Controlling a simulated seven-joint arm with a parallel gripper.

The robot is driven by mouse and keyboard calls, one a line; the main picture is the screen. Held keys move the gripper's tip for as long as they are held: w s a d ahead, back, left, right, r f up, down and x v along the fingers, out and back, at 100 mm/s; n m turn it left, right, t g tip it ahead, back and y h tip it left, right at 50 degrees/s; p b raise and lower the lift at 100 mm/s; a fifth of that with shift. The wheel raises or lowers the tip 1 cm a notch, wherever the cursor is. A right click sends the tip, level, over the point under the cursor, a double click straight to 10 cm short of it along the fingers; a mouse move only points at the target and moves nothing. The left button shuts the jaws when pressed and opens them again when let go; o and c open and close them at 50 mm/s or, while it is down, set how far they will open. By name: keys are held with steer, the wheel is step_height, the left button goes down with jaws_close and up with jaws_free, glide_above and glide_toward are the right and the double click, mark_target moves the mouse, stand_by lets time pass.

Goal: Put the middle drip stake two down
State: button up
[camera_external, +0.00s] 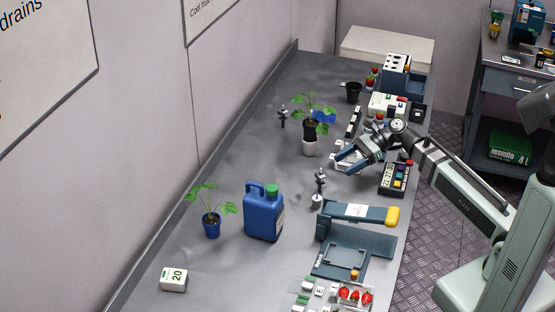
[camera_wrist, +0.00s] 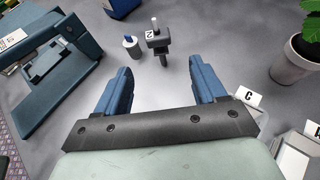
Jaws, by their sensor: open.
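My gripper (camera_external: 347,161) is open and empty above the middle of the bench; its two blue fingers (camera_wrist: 159,70) stand apart in the wrist view. A small dark upright piece with a pale tip and a marked label (camera_wrist: 157,40) stands beyond the fingertips, apart from them. It looks like the dark upright (camera_external: 320,181) left of the gripper in the external view. Beside it is a small white-and-blue cylinder (camera_wrist: 131,46). Another dark upright (camera_external: 283,114) stands farther back. I cannot tell which of these, if any, is the middle drip stake.
A blue jug (camera_external: 263,216) and a blue-potted plant (camera_external: 212,224) stand front left. A blue device with a yellow end (camera_external: 360,213), a keypad box (camera_external: 394,180) and strawberries (camera_external: 355,295) line the right side. The bench's left strip is mostly clear.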

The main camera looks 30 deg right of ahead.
mark_target(323, 174)
steer(key=a, duration=0.5)
steer(key=shift+w+a+f, duration=0.1)
steer(key=shift+w+a, duration=0.15)
steer(key=shift+a, duration=0.15)
steer(key=shift+x, duration=3.15)
steer(key=shift+s+d+f, duration=0.1)
steer(key=shift+s+f, duration=0.05)
steer(key=shift+f, duration=0.05)
steer(key=c, duration=1.1)
steer(key=shift+g, duration=0.3)
steer(key=shift+r, duration=5)
